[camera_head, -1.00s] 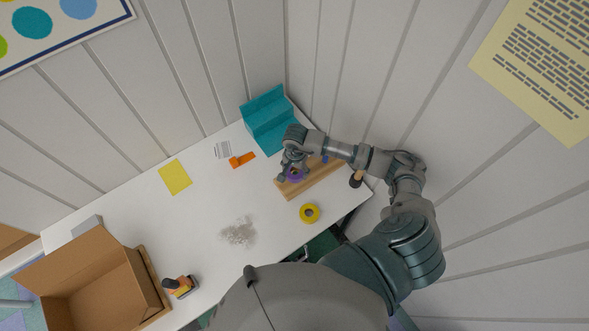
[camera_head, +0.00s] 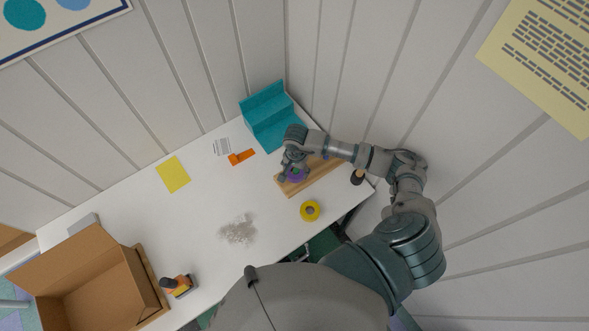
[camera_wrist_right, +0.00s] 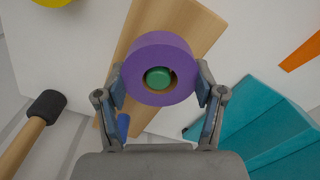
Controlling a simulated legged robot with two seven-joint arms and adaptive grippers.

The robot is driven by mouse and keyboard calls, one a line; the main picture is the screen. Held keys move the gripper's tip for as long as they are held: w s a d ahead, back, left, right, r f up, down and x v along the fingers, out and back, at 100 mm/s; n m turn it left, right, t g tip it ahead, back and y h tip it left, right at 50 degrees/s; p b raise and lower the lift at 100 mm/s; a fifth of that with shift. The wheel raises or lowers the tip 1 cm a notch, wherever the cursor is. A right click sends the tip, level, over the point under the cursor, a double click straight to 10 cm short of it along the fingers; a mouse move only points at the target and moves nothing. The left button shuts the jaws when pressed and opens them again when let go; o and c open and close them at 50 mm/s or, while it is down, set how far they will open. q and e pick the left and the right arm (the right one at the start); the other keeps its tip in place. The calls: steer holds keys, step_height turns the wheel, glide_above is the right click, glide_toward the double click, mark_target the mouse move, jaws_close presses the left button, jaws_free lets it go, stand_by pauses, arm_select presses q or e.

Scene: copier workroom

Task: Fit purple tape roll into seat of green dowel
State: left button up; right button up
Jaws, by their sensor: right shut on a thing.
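My right gripper (camera_head: 293,172) is shut on the purple tape roll (camera_head: 297,176), with one finger on each side of its outer wall in the right wrist view (camera_wrist_right: 160,84). The roll (camera_wrist_right: 160,45) is over the wooden board (camera_wrist_right: 190,22), which also shows in the head view (camera_head: 322,176). I cannot tell how far down the dowel the roll sits. A blue peg (camera_wrist_right: 123,126) stands on the board near the left finger. My left gripper is not in view.
A yellow tape roll (camera_head: 310,211) lies in front of the board. A teal stepped block (camera_head: 268,115) and an orange item (camera_head: 241,157) are behind and to the left. A wooden-handled tool (camera_head: 357,177) is at the right. An open cardboard box (camera_head: 95,290) is at lower left.

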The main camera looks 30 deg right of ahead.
steer(key=shift+f+b, duration=0.8)
steer(key=shift+f, duration=0.25)
steer(key=o, duration=1.2)
